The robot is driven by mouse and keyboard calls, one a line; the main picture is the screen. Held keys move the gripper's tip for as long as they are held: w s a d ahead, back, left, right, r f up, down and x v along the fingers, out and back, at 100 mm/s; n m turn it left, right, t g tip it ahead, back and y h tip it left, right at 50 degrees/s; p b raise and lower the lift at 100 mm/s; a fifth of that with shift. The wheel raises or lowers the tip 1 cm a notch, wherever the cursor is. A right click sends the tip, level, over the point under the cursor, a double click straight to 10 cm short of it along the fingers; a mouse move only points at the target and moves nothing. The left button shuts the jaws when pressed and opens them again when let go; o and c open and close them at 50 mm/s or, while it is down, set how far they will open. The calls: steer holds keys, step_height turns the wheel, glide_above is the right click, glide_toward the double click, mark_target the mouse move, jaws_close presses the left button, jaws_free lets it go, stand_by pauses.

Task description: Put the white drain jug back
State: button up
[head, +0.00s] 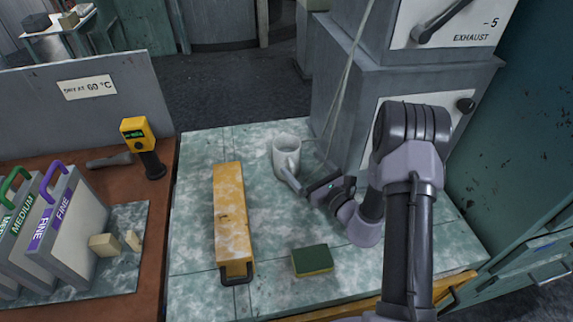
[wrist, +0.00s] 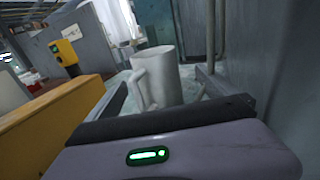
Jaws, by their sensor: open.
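The white drain jug (head: 286,156) stands upright on the green mottled bench top, close to the grey cabinet. Its handle is on the side toward my gripper. My gripper (head: 303,172) is low over the bench at the jug's near right, with its fingers pointing at it. In the wrist view the jug (wrist: 160,74) is straight ahead, its handle at the left, with the open fingers spread to either side. Nothing is held. I cannot tell whether a finger touches the handle.
A long yellow case (head: 229,215) lies left of the jug. A green and yellow sponge (head: 312,260) lies in front. The grey cabinet (head: 345,95) rises close behind and right of my gripper. A yellow handheld meter (head: 139,136) stands on the brown table.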

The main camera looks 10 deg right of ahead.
mark_target(294, 158)
steer(key=x, duration=0.2)
steer(key=b+x, duration=0.1)
steer(key=x, duration=0.4)
steer(key=shift+w+a+b, duration=0.1)
steer(key=shift+a+b, duration=0.25)
steer(key=shift+a, duration=0.1)
steer(key=c, duration=2.1)
